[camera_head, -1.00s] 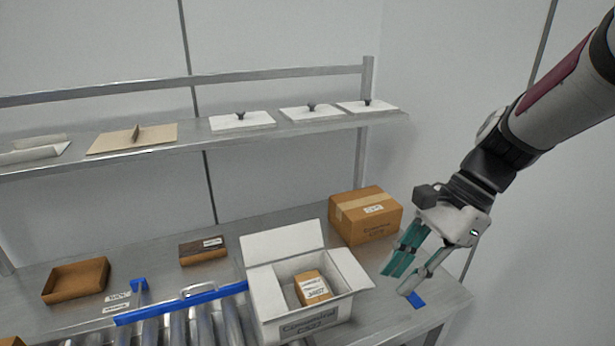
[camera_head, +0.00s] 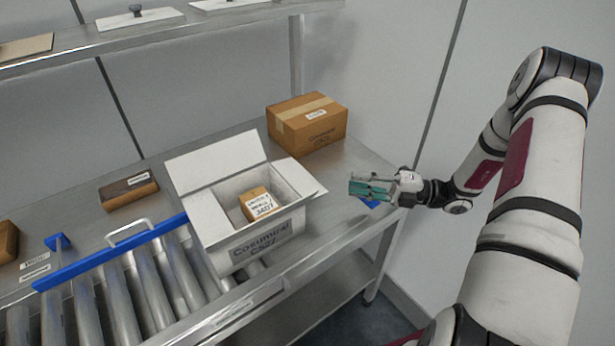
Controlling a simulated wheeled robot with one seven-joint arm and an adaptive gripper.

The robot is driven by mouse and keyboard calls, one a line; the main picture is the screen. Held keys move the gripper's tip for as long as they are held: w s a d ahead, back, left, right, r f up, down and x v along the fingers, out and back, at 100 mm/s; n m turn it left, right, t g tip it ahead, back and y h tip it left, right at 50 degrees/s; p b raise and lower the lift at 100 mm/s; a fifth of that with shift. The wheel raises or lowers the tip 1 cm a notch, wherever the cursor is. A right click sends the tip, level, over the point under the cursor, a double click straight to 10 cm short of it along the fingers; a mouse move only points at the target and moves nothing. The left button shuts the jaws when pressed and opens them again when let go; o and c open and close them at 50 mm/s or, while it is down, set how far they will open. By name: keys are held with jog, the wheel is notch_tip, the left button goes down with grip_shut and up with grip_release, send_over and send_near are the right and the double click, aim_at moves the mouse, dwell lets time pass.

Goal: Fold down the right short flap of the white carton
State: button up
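The white carton (camera_head: 212,226) stands open at the end of the roller conveyor, with a small brown box (camera_head: 258,204) inside. Its long back flap (camera_head: 214,164) stands up, tilted back. Its right short flap (camera_head: 298,178) slants up and outward from the right edge. My gripper (camera_head: 352,188) is right of the carton, above the table's right end, its teal fingers pointing left toward the right flap. It is apart from the flap and holds nothing visible. The fingers overlap in this view, so their opening is unclear.
A taped brown carton (camera_head: 306,124) stands behind, on the table (camera_head: 345,222). A blue patch lies on the table under my gripper. A blue rail (camera_head: 110,250) and rollers (camera_head: 122,302) lie left. A shelf (camera_head: 95,52) with white lids spans the back.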

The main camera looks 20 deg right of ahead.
aim_at(309, 174)
jog(key=shift+w+d+f+m+t, duration=0.25)
jog(key=shift+d+f+m+t, duration=0.2)
jog(key=shift+f+m+t, duration=0.3)
jog(key=p+x, duration=0.1)
jog(key=x, duration=1.2)
jog(key=shift+w+a, duration=0.15)
jog(key=shift+a, duration=0.15)
grip_shut()
